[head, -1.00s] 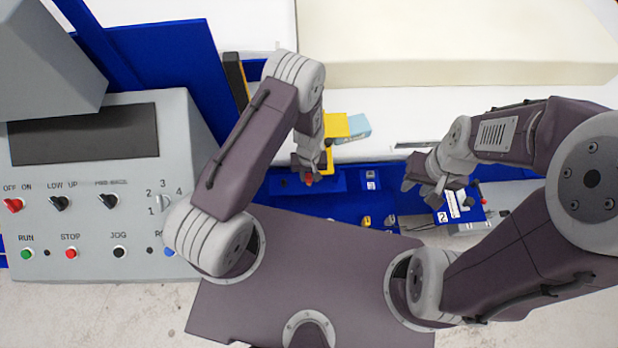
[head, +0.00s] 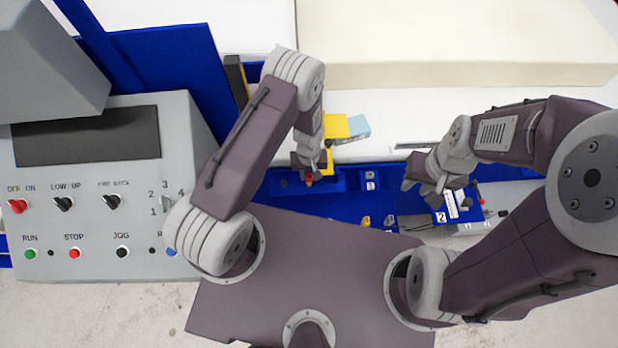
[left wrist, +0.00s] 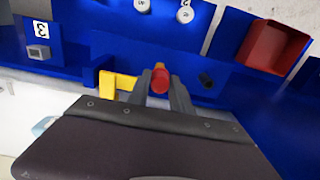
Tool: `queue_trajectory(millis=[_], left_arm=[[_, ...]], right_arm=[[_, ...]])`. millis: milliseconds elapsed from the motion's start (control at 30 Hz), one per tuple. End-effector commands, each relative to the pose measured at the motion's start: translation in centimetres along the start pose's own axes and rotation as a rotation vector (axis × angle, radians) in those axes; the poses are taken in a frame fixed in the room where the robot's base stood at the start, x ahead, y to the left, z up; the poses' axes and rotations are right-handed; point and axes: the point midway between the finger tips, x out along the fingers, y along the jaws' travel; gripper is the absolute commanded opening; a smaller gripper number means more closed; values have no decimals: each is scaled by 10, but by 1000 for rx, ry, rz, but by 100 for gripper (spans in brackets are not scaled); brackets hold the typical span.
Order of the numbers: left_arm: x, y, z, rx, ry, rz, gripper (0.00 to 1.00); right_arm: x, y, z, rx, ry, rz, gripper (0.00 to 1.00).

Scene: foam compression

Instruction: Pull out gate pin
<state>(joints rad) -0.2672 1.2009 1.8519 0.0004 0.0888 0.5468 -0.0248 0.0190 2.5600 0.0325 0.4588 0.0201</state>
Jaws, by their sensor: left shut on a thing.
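The gate pin shows as a red knob (left wrist: 160,79) in the left wrist view, between the two dark fingers of my left gripper (left wrist: 162,84). In the head view the red knob (head: 309,177) is small, just below my left gripper (head: 309,167), which is shut on it. A yellow bracket (left wrist: 116,84) is beside the fingers. The shaft of the pin is hidden, so I cannot tell how deep it sits.
A grey control panel (head: 90,190) stands at the left. A cream foam block (head: 450,45) lies on the white surface at the back. The blue rail (head: 340,205) carries small yellow and grey parts. An open red box (left wrist: 272,52) shows in the left wrist view.

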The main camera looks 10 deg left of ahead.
Motion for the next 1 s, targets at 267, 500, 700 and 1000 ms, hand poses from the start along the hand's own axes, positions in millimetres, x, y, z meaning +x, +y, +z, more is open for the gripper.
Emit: queue_trajectory(millis=[267,500,700,1000], left_arm=[[-8,0,0,0,0,0,0],[-14,0,0,0,0,0,0],[-19,0,0,0,0,0,0],[-22,0,0,0,0,0,0]], right_arm=[[-6,0,-1,0,0,0,31],[-11,0,-1,0,0,0,31],[-14,0,-2,0,0,0,31],[-16,0,-2,0,0,0,31]])
